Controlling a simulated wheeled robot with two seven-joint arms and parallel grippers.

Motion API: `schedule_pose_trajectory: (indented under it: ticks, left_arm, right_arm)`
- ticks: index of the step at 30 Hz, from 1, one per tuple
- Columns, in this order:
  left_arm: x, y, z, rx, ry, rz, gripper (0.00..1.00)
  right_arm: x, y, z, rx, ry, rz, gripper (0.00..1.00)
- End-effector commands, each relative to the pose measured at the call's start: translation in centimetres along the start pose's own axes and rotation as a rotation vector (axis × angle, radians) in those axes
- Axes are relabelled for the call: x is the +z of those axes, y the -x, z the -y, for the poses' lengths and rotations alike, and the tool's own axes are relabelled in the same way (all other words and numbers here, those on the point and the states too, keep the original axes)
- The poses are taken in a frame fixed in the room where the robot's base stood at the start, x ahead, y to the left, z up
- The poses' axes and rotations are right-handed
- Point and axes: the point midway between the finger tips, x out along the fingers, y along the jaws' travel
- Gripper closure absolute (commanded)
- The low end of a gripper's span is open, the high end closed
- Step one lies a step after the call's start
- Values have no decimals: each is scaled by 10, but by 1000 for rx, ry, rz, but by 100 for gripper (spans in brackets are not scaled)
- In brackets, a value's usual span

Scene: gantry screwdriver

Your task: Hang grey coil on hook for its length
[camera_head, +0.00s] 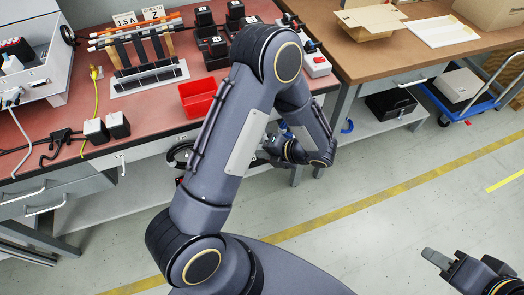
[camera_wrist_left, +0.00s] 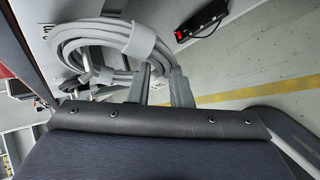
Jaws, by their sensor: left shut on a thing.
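The grey coil (camera_wrist_left: 100,28) shows in the left wrist view as several looped turns with a wider grey wrap (camera_wrist_left: 143,40) around one side. My left gripper (camera_wrist_left: 162,72) is shut on the coil at its right side, beside the wrap, though the exact contact is unclear. In the head view my left gripper (camera_head: 262,152) is just beyond the bench's front edge, and my own arm hides most of it and the coil. I cannot make out the grey coil's hook. My right gripper (camera_head: 440,260) is low at the right, away from the bench; its finger gap is unclear.
The red-topped bench (camera_head: 150,118) carries a red bin (camera_head: 200,98), a rack and black chargers. A dark ring (camera_head: 180,154) hangs at its front edge. A blue hook-shaped item (camera_head: 347,127) is near the brown bench (camera_head: 400,55). The floor in front is clear.

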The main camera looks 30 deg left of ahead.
Motion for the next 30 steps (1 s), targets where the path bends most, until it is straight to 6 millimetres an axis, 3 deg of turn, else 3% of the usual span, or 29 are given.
schedule_pose_trajectory:
  ticks: [6, 7, 12, 22, 30]
  left_arm:
    - [0, 0, 0, 1, 0, 0, 100]
    - [0, 0, 0, 1, 0, 0, 78]
    - [0, 0, 0, 1, 0, 0, 56]
    - [0, 5, 0, -1, 0, 1, 56]
    - [1, 48, -1, -2, 0, 5, 56]
  right_arm:
    - [0, 0, 0, 0, 0, 0, 64]
    - [0, 0, 0, 0, 0, 0, 64]
    - [0, 0, 0, 0, 0, 0, 64]
    - [-1, 1, 0, 0, 0, 0, 64]
    - [-4, 9, 4, 0, 0, 0, 64]
